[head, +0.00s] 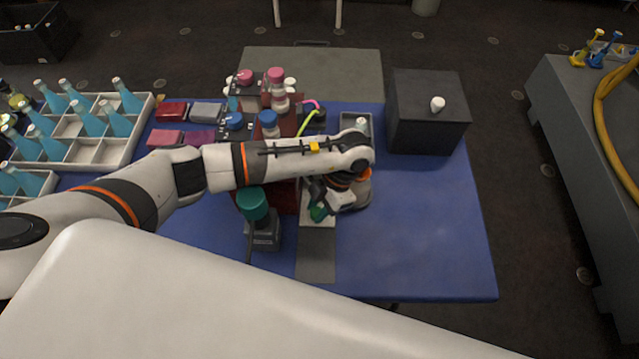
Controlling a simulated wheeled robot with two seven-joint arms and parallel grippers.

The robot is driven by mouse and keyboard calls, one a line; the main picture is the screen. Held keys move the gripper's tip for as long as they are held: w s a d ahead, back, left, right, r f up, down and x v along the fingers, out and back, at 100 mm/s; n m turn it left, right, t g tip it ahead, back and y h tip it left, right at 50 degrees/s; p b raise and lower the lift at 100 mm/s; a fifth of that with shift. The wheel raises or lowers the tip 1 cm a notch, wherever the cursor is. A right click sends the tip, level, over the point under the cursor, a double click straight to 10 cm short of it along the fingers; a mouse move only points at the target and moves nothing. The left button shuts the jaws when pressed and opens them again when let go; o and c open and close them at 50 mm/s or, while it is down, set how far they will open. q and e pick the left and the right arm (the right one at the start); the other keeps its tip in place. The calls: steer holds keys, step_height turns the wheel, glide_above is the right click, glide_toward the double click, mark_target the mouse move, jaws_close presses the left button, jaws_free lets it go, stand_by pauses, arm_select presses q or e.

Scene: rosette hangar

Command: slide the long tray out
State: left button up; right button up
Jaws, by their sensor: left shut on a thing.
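My left gripper (319,204) reaches over the table from the left and points down. A long flat grey piece (316,262) runs from there toward the table's near edge. I cannot tell whether this is the long tray or a surface beneath it. A narrow grey open tray (345,120) with a white-topped item in it shows beyond my forearm; the arm hides what lies between. My right gripper is not in view.
A dark red rack (285,197) with pink-capped and blue-capped bottles stands left of the gripper. A green-topped grey device (252,208) stands near it. A black box (428,112) is at the back right. The blue table's right side (430,230) is clear.

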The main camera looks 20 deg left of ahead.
arm_select(q)
steer(key=shift+s+d+p, duration=0.2)
steer(key=shift+s+p, duration=0.15)
steer(key=shift+s, duration=0.35)
steer(key=shift+s+d+p, duration=0.25)
steer(key=shift+s+p, duration=0.15)
steer(key=shift+s, duration=0.45)
steer(key=shift+s+d+p, duration=0.25)
steer(key=shift+s+p, duration=0.1)
steer(key=shift+s, duration=0.45)
steer(key=shift+s+d+p, duration=0.25)
steer(key=shift+s+p, duration=0.1)
steer(key=shift+s, duration=0.45)
steer(key=shift+s+d+p, duration=0.25)
steer(key=shift+s+p, duration=0.05)
steer(key=shift+s, duration=0.45)
steer(key=shift+s+d+p, duration=0.25)
steer(key=shift+s, duration=0.55)
steer(key=shift+s+d+p, duration=0.2)
steer(key=shift+s+p, duration=0.05)
steer(key=shift+s, duration=0.5)
steer(key=shift+s+d+p, duration=0.25)
steer(key=shift+s, duration=0.55)
steer(key=o, duration=0.7)
steer(key=shift+w, duration=0.1)
steer(key=shift+o, duration=0.2)
step_height(320, 180, up, 7)
steer(key=p, duration=0.5)
steer(key=shift+p, duration=0.35)
